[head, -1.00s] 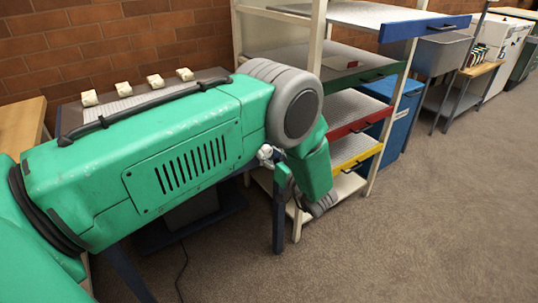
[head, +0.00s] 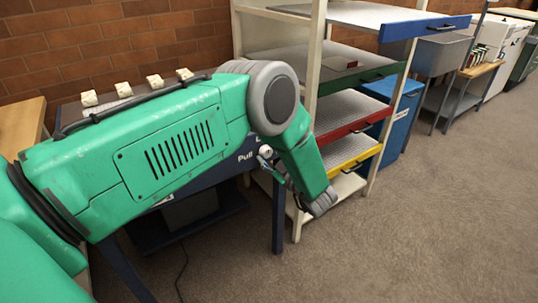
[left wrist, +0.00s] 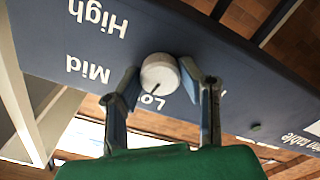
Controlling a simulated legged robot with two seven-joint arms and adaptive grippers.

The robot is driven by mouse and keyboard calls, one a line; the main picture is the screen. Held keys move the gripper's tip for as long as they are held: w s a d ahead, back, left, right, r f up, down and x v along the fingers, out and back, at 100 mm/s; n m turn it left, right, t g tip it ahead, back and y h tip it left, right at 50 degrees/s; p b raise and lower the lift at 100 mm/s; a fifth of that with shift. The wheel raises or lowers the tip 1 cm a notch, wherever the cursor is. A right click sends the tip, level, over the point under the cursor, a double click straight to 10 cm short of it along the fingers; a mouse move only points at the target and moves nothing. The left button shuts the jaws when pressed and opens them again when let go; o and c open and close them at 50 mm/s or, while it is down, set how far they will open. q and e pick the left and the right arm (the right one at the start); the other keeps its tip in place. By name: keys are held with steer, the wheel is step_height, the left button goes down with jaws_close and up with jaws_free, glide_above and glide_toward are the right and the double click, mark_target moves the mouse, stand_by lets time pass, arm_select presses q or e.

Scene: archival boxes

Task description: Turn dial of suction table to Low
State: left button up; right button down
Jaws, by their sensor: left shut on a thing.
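The dial is a round white knob (left wrist: 159,73) on the navy front panel (left wrist: 120,50) of the suction table. In the left wrist view the panel's High, Mid and Low labels appear upside down. A dark pointer line on the knob's lower part faces the partly covered Low label (left wrist: 150,100). My left gripper (left wrist: 160,78) has one finger on each side of the knob and is shut on it. In the head view the knob (head: 265,151) is small, and my left gripper (head: 270,163) is partly hidden by my arm.
The suction table (head: 68,118) stands against the brick wall, largely covered by my arm, with several pale blocks (head: 122,89) along its back. A rack (head: 327,62) with coloured-edge shelves stands close on its right. Open carpet (head: 430,220) lies in front.

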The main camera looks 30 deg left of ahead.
arm_select(q)
steer(key=shift+d+f+n, duration=0.1)
steer(key=shift+n, duration=0.5)
steer(key=o, duration=1.1)
steer(key=shift+f, duration=0.1)
steer(key=shift+c, duration=0.2)
steer(key=shift+o, duration=0.3)
